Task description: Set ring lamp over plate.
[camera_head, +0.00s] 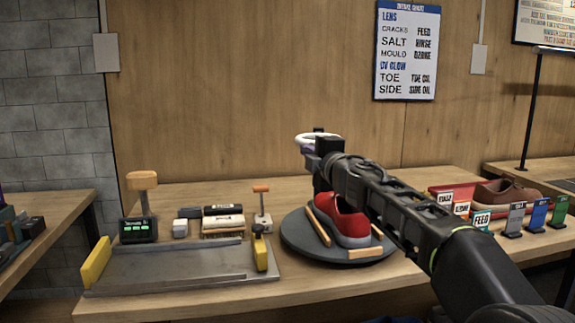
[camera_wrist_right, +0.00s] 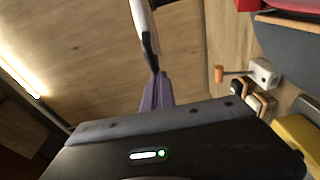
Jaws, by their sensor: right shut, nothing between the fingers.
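The ring lamp (camera_head: 322,138) shows as a white ring just beyond my right gripper, above the red sneaker (camera_head: 347,221) in the picture. Its white edge (camera_wrist_right: 141,22) also shows in the right wrist view, close to the purple-grey fingertips (camera_wrist_right: 156,91). The dark round plate (camera_head: 299,250) carries the sneaker and several wooden bars. My right gripper (camera_head: 307,148) is shut and empty beside the ring; whether they touch is unclear. My arm hides the lamp's support and part of the plate. My left gripper is out of view.
Left of the plate are a grey tray (camera_head: 180,268) with yellow ends, a small display (camera_head: 138,229) and an orange-topped tool (camera_head: 262,205). At right stand a red tray (camera_head: 440,188) with a brown shoe (camera_head: 508,194) and several small labelled cards (camera_head: 482,219).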

